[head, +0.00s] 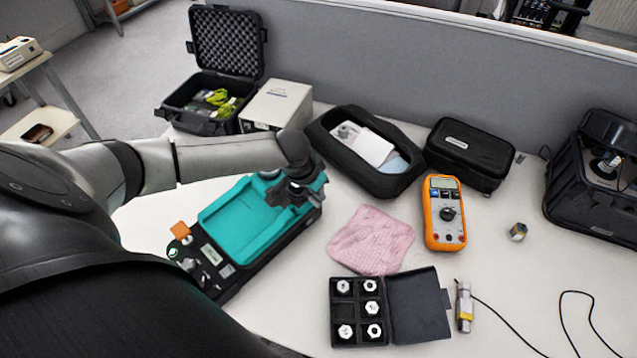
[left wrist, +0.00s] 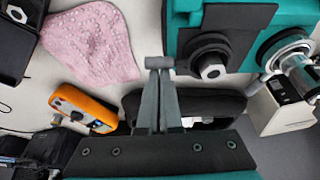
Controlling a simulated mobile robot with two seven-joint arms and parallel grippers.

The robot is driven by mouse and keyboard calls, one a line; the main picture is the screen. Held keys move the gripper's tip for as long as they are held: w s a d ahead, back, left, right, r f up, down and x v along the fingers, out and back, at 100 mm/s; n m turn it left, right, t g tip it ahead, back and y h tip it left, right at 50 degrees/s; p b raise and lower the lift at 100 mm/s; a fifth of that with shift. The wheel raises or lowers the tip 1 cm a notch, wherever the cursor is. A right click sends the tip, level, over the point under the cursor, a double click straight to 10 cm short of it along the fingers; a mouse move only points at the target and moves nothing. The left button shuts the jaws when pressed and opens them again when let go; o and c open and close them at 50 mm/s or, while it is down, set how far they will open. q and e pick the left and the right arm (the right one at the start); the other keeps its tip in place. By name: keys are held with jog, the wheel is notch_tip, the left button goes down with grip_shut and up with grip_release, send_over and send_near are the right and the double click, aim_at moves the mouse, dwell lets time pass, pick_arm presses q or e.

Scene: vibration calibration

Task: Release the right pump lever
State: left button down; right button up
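A long black case with a teal top (head: 244,228) lies on the table at left centre. My left gripper (head: 287,196) is over the case's far end. Its fingers (left wrist: 160,66) are close together; a short grey bar crosses their tips, and I cannot tell whether it is part of them. No lever is clearly visible. My right gripper is out of view.
A pink cloth (head: 371,241), orange multimeter (head: 444,213) and box of hex fittings (head: 358,337) lie right of the case. A black open pouch (head: 325,138), white box (head: 277,104) and open foam-lined case (head: 172,108) stand behind. A cable runs at lower right.

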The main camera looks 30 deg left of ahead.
pick_arm(q)
jog(key=shift+s+f, duration=0.3)
jog(key=shift+s, duration=0.2)
jog(key=w+p+v, duration=0.1)
jog(key=p+v, duration=0.2)
jog(key=v, duration=1.2)
jog(key=shift+r+p, duration=0.3)
jog(key=shift+r, duration=0.1)
